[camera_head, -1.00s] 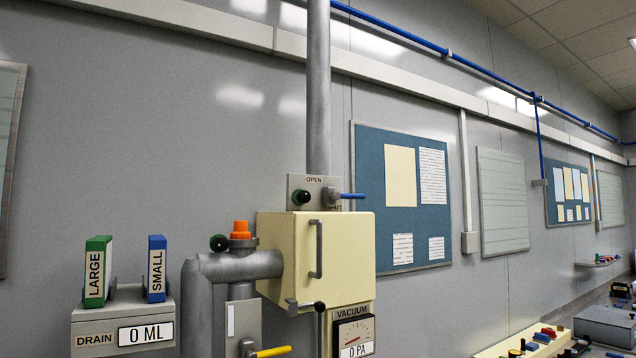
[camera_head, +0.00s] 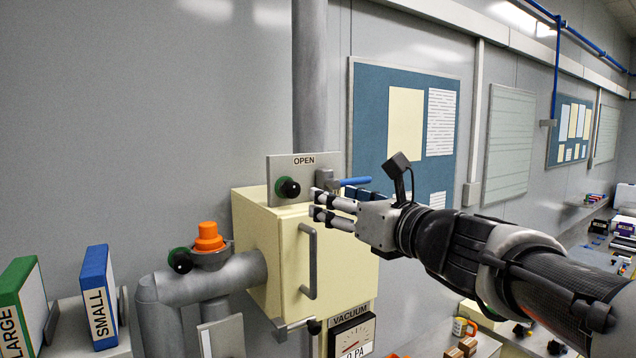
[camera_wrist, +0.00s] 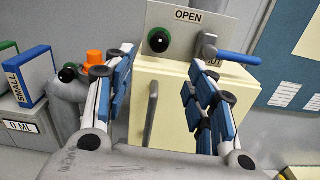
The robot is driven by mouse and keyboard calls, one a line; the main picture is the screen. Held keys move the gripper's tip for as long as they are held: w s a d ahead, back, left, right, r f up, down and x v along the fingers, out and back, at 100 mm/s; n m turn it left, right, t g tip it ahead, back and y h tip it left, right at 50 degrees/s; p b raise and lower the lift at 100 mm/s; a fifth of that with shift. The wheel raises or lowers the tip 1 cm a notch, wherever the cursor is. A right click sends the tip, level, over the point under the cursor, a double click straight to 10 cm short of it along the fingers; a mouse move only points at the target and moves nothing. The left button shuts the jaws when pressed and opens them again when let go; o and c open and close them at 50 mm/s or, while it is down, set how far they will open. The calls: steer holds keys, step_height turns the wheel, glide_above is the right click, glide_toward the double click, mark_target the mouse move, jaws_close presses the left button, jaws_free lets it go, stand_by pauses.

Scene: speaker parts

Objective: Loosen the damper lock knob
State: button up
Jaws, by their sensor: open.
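A round black knob with a green rim (camera_head: 289,187) sits on the grey plate marked OPEN (camera_head: 304,161), above the cream box (camera_head: 270,231). It also shows in the wrist view (camera_wrist: 159,40), just beyond and between my fingertips. A blue-handled lever (camera_head: 355,181) is on the same plate, right of the knob. It points right and slightly down in the wrist view (camera_wrist: 238,57). The lower lettering beside it is partly covered. My gripper (camera_head: 320,203) is open and empty, right of the knob in the head view, with no visible contact.
The cream box has a grey vertical handle (camera_head: 308,262). Another green-and-black knob (camera_head: 180,260) and an orange cap (camera_head: 208,237) are on the grey pipe to the left. A vertical pipe (camera_head: 309,75) rises behind the plate. A vacuum gauge (camera_head: 353,337) is below.

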mark_target(294, 189)
steer(key=p+x, duration=0.3)
steer(key=x, duration=1.2)
steer(key=shift+w+a+f, duration=0.1)
steer(key=shift+w+a, duration=0.15)
steer(key=shift+w, duration=0.05)
steer(key=c, duration=1.1)
